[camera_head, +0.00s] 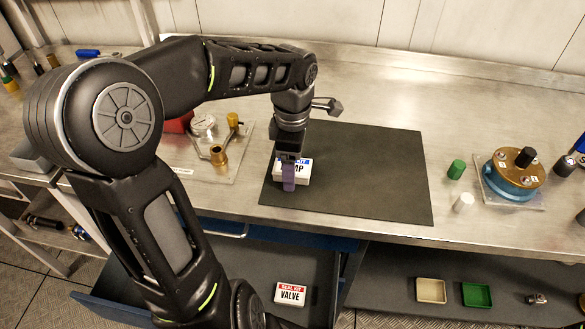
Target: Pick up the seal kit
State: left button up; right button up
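A white box with a blue band (302,172) sits at the left of the dark mat (375,185) on the metal bench. Its readable letters end in "KIT" and "MP"; the rest is hidden by my gripper. A second box, white with a red band reading "SEAL KIT VALVE" (290,293), lies in the open drawer (255,262) below the bench. My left gripper (289,178) points down at the blue-banded box, with a purple finger in front of it. The other finger is hidden, so I cannot tell whether it grips the box. My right gripper is not in view.
A plate with a gauge (203,125) and brass fitting (218,155) stands left of the mat. Right of it are a green cylinder (456,169), a white cylinder (463,202) and a brass-topped blue unit (514,171). Cream (430,290) and green (477,295) trays sit below. The mat's right side is clear.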

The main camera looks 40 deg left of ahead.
pick_arm(q)
jog(key=shift+c, duration=0.4)
jog(key=c, duration=1.4)
